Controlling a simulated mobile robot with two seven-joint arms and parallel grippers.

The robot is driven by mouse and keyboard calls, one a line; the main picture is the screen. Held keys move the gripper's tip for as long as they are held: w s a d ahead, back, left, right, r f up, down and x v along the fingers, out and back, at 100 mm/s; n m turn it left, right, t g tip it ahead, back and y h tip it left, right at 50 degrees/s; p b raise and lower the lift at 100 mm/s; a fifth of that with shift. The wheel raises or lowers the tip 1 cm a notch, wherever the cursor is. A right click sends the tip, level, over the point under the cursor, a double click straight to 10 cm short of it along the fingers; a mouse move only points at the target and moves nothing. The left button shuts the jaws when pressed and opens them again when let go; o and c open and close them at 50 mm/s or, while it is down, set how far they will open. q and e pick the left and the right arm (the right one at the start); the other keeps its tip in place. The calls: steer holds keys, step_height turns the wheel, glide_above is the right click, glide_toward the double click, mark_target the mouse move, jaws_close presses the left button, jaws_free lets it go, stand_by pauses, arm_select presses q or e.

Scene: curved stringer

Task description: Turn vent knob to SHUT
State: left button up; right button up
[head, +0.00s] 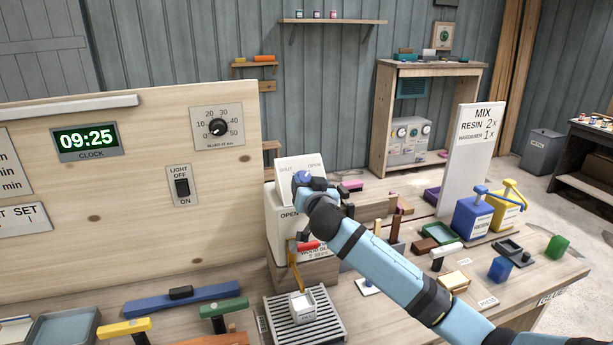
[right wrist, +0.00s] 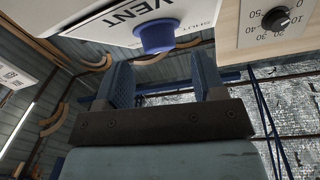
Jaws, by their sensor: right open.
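The blue vent knob (right wrist: 155,36) sits on a white panel marked VENT and SHUT (right wrist: 125,18) in the right wrist view. I cannot tell which way the knob points. My right gripper (right wrist: 162,72) is open and empty; the knob shows just beyond its fingertips, roughly between them. In the head view the right gripper (head: 318,187) is at the knob. Contact cannot be made out. My left gripper is out of view.
A wooden board with a clock (head: 87,141), a timer dial (head: 218,127) and a light switch (head: 182,187) stands left of the vent box. Below the box are a red-handled lever (head: 304,247) and a slatted tray (head: 335,325). Blue and yellow containers (head: 473,219) stand right.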

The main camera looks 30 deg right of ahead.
mark_target(305, 177)
steer(key=shift+x, duration=1.5)
steer(key=shift+c, duration=0.2)
steer(key=shift+d, duration=0.1)
steer(key=c, duration=0.7)
